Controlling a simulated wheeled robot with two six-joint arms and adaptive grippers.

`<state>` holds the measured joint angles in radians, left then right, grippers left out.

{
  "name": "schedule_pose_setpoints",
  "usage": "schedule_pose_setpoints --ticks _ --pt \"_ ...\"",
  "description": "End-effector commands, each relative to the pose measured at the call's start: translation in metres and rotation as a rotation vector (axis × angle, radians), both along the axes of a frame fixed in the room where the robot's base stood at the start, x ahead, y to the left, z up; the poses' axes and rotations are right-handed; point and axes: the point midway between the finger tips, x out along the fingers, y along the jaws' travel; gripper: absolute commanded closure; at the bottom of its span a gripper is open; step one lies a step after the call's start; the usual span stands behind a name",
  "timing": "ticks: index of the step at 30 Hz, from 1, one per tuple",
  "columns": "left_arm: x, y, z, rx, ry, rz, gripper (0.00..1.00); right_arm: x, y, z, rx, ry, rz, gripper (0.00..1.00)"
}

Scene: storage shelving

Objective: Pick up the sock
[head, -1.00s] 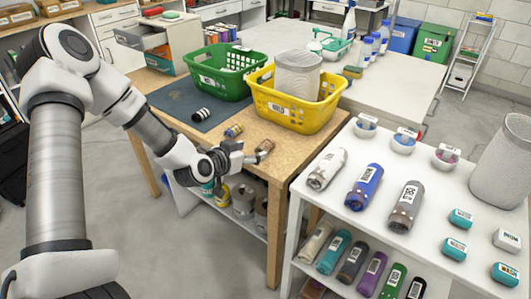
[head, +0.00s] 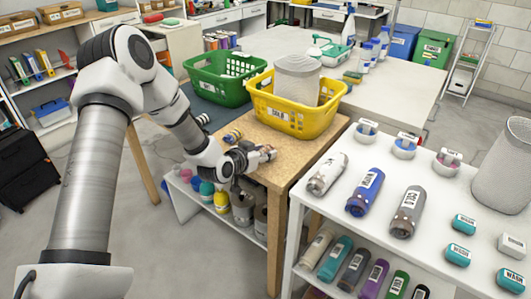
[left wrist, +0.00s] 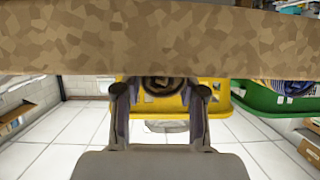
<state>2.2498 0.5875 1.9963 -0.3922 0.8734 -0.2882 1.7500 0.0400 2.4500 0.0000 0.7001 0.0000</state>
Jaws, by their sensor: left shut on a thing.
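A rolled sock (head: 269,154) is at the right front edge of the brown table (head: 285,165). My left gripper (head: 257,157) comes in from the left and is shut on it. In the left wrist view the sock shows as a dark spiral roll (left wrist: 163,85) between the two fingers (left wrist: 160,100). Whether it touches the tabletop is hard to tell. Another rolled sock (head: 232,135) lies on the table farther back. It seems to show also at the right of the left wrist view (left wrist: 290,87). My right gripper is not in view.
A yellow basket (head: 297,122) holding a pale woven container (head: 298,80) stands just behind the gripper. A green basket (head: 217,90) is farther back left. A white shelf unit (head: 330,220) with bottles, bowls and small boxes stands close on the right.

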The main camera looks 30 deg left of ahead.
Motion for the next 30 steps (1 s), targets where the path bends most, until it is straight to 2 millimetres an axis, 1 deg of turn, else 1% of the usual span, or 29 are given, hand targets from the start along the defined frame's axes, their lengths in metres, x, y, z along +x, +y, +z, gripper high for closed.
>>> schedule_pose_setpoints --ticks 8,13,17,21,25,28,30 --pt "0.0 0.0 0.002 -0.001 0.0 0.0 0.83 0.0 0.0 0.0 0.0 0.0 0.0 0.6" --pt "0.0 0.0 0.017 -0.002 -0.001 0.001 0.83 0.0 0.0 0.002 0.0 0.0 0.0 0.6" --pt "0.0 0.0 0.039 -0.002 -0.004 0.001 0.83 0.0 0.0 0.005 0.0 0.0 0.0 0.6" --pt "-0.027 0.015 0.04 -0.011 -0.001 0.006 0.83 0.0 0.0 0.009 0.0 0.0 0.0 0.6" --pt "-0.052 0.028 0.045 -0.013 -0.002 0.005 0.83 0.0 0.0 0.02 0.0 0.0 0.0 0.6" --pt "-0.072 0.039 0.049 -0.015 -0.001 0.006 0.83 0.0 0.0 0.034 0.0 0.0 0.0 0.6" --pt "-0.085 0.048 0.055 -0.014 -0.002 0.009 0.83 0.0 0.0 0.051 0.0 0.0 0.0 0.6"
